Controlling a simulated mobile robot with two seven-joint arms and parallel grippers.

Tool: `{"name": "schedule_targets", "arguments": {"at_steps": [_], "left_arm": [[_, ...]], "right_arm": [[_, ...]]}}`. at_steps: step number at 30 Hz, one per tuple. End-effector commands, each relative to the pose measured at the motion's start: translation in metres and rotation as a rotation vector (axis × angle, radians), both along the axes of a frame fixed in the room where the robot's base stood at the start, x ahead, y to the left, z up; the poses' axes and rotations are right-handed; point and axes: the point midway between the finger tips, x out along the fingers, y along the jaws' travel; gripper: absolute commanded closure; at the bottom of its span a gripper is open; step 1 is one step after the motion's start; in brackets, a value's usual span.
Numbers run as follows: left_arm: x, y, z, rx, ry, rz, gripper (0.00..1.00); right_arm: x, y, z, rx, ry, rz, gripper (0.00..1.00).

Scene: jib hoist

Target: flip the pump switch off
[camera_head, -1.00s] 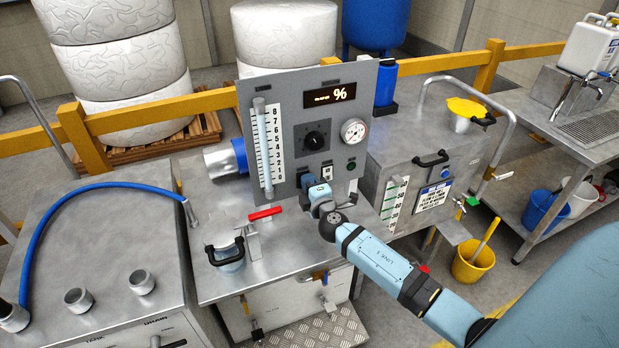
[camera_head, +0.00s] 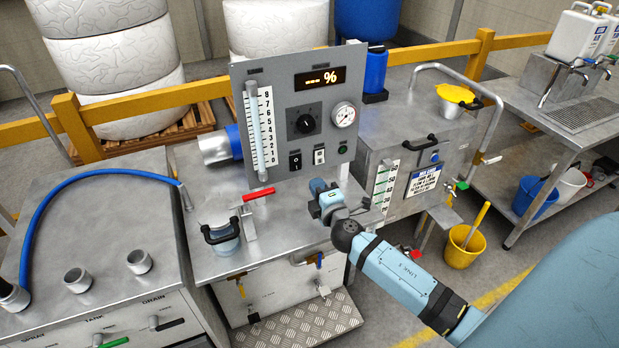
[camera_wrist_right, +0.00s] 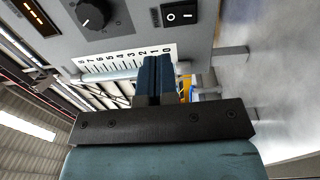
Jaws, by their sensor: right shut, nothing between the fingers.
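A black rocker switch (camera_head: 295,160) sits low on the grey upright panel (camera_head: 270,115), right of the scale tube. My right gripper (camera_head: 318,187) is shut and empty, in front of and below the switches, apart from the panel. Its blue fingers (camera_wrist_right: 153,68) are together in the wrist view. My left gripper is not in view.
A black knob (camera_head: 306,123), a gauge (camera_head: 344,115) and a green button (camera_head: 342,148) are on the panel. A red-handled valve (camera_head: 258,195) and a lidded pot (camera_head: 222,238) stand left of my gripper on the steel bench (camera_head: 280,235). A steel tank (camera_head: 400,150) stands right.

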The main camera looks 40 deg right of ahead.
Motion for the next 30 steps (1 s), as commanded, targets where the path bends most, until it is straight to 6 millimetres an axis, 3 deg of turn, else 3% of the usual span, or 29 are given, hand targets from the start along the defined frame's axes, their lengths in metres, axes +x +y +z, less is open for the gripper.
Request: {"name": "schedule_targets", "arguments": {"at_steps": [6, 26, 30], "left_arm": [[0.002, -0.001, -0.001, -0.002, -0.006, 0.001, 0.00], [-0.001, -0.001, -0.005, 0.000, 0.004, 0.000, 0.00], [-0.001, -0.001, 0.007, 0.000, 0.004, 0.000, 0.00]], "right_arm": [[-0.024, 0.006, 0.002, 0.000, 0.001, 0.001, 1.00], [-0.028, 0.007, 0.003, 0.005, 0.002, 0.001, 1.00], [-0.044, 0.022, -0.010, 0.131, 0.054, 0.022, 1.00]]}}
